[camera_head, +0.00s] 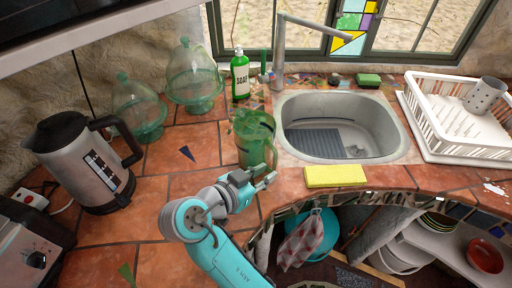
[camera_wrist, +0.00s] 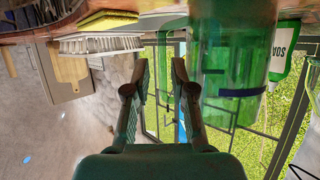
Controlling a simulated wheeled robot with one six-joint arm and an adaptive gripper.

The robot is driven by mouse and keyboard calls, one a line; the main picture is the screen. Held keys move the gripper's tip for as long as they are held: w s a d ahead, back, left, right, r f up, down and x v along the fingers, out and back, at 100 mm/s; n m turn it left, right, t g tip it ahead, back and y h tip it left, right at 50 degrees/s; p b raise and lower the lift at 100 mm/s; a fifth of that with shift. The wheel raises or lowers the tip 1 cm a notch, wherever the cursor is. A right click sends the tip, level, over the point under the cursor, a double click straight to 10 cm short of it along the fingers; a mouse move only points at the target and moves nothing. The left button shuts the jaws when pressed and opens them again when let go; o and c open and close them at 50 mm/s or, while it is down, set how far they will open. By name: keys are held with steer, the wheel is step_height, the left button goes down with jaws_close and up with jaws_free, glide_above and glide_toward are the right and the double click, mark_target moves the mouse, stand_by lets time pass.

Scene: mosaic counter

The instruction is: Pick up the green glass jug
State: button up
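The green glass jug (camera_head: 255,142) stands upright on the tiled counter, just left of the sink, with its handle on its right side. My gripper (camera_head: 266,178) is low in front of the jug, near its lower right side. In the wrist view, which looks upside down, the jug (camera_wrist: 229,65) is large and close on the right. My gripper (camera_wrist: 161,75) is open there, with a clear gap between its fingers. A green strip, perhaps the jug's handle, shows behind the right finger and the gap. I cannot tell if anything touches.
The sink (camera_head: 340,128) is right of the jug, with a yellow sponge (camera_head: 335,176) on its front edge. A soap bottle (camera_head: 240,75) and glass domes (camera_head: 194,78) stand behind. A kettle (camera_head: 85,160) is left, a white dish rack (camera_head: 455,125) right. Counter left of the jug is mostly free.

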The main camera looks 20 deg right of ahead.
mark_target(275, 166)
steer(key=shift+x, duration=2.7)
steer(key=shift+w+a, duration=0.1)
steer(key=shift+w, duration=0.1)
jaws_close()
steer(key=shift+r, duration=0.1)
